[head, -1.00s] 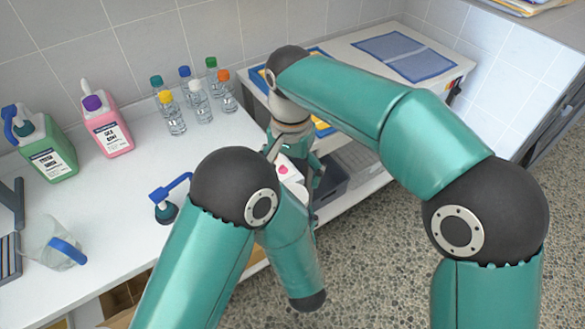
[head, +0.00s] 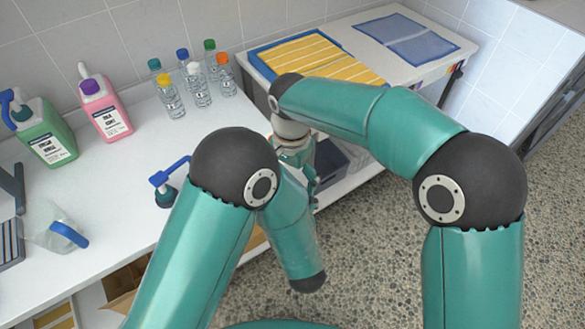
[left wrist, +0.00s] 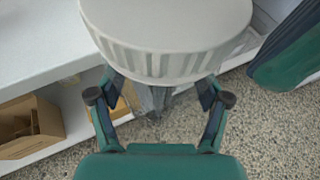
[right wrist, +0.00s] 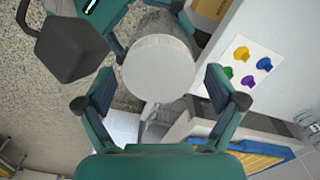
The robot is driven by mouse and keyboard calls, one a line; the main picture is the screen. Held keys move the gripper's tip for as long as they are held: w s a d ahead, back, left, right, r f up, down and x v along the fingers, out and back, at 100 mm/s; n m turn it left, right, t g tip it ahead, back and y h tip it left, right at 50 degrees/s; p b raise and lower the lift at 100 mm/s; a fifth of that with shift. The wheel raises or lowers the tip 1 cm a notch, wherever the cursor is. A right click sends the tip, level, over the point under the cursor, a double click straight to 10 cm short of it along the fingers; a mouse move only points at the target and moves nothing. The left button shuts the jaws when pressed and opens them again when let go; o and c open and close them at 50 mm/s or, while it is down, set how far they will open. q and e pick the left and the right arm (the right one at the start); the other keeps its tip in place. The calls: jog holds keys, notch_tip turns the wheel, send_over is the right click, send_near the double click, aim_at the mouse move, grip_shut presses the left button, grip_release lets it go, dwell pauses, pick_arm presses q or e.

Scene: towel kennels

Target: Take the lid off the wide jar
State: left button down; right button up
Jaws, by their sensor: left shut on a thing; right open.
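The wide jar shows in the left wrist view as a clear grey body (left wrist: 154,101) under a broad, pale, ridged lid (left wrist: 168,52). My left gripper (left wrist: 160,92) is shut on the jar's body, just below the lid. In the right wrist view the lid (right wrist: 158,69) is a plain pale disc seen from above, still on the jar. My right gripper (right wrist: 160,84) is open, with its fingers apart on either side below the lid in the picture; I cannot tell whether they touch it. In the head view my arms hide the jar and most of both grippers.
A white counter (head: 110,190) holds several small bottles, a pink jug (head: 106,108), a green jug (head: 45,133) and a blue-handled pump (head: 168,183). Yellow striped towels (head: 315,62) and a blue mat (head: 407,39) lie on the table behind. Speckled floor is open at right.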

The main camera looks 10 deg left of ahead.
jog(key=c, duration=1.2)
jog(key=n, duration=0.5)
jog(key=shift+n, duration=0.3)
jog(key=n, duration=0.8)
jog(key=shift+n, duration=0.3)
jog(key=n, duration=0.5)
jog(key=shift+w+d, duration=0.1)
jog(key=shift+r, duration=0.25)
jog(key=shift+r, duration=0.9)
